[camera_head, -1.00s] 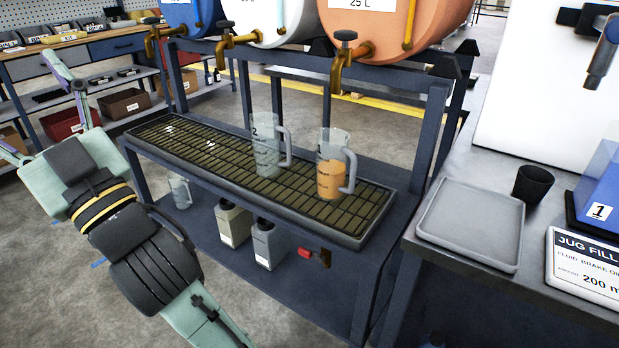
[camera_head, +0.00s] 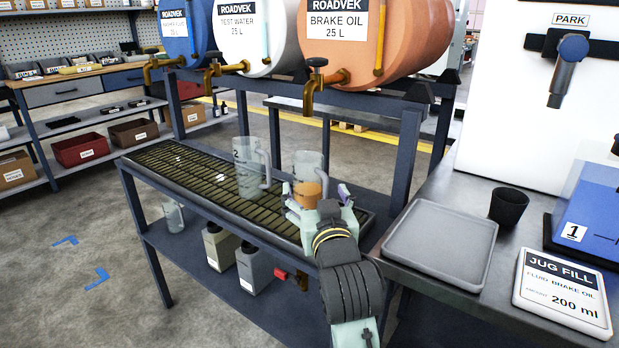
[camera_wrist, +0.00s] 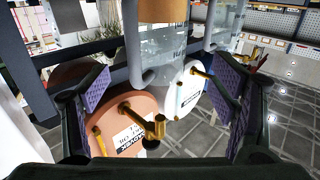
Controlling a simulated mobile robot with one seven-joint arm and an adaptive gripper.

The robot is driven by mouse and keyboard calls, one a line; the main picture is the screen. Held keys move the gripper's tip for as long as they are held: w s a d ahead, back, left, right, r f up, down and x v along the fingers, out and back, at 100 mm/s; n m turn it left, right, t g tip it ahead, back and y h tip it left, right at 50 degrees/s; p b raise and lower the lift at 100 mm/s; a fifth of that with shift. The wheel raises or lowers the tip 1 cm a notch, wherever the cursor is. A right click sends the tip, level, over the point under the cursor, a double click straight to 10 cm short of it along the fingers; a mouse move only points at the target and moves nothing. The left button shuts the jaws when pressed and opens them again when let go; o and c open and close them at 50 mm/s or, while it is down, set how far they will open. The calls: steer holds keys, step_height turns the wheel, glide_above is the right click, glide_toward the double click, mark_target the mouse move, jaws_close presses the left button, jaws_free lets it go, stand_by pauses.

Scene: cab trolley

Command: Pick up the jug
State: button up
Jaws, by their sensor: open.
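A clear jug (camera_head: 308,166) partly filled with orange liquid stands on the drip grate under the taps. My gripper (camera_head: 317,198) is at its near side, with the fingers spread and hiding its lower part in the head view. In the wrist view, which looks upside down, the jug (camera_wrist: 165,42) shows at the top middle, with its handle on the left. My gripper's purple finger pads (camera_wrist: 158,85) are wide apart, with nothing held. I cannot tell whether the jug is fully between them. A second, empty-looking clear jug (camera_head: 248,168) stands to the left on the grate.
Brass taps (camera_head: 318,85) on blue, white and orange barrels (camera_head: 360,35) hang above the grate (camera_head: 190,172). To the right are a grey tray (camera_head: 442,240), a black cup (camera_head: 508,207) and a sign reading brake oil, 200 ml (camera_head: 562,290). Containers (camera_head: 220,245) stand on the lower shelf.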

mark_target(310, 179)
steer(key=shift+w+r, duration=0.1)
steer(key=shift+w, duration=0.3)
steer(key=shift+w+a, duration=0.25)
steer(key=shift+w, duration=1)
steer(key=w, duration=0.1)
steer(key=w+p, duration=0.1)
steer(key=w, duration=0.1)
steer(key=w+a, duration=0.1)
steer(key=w, duration=0.1)
steer(key=shift+p, duration=0.35)
steer(key=c, duration=1.2)
steer(key=shift+c, duration=1.2)
steer(key=shift+r, duration=0.1)
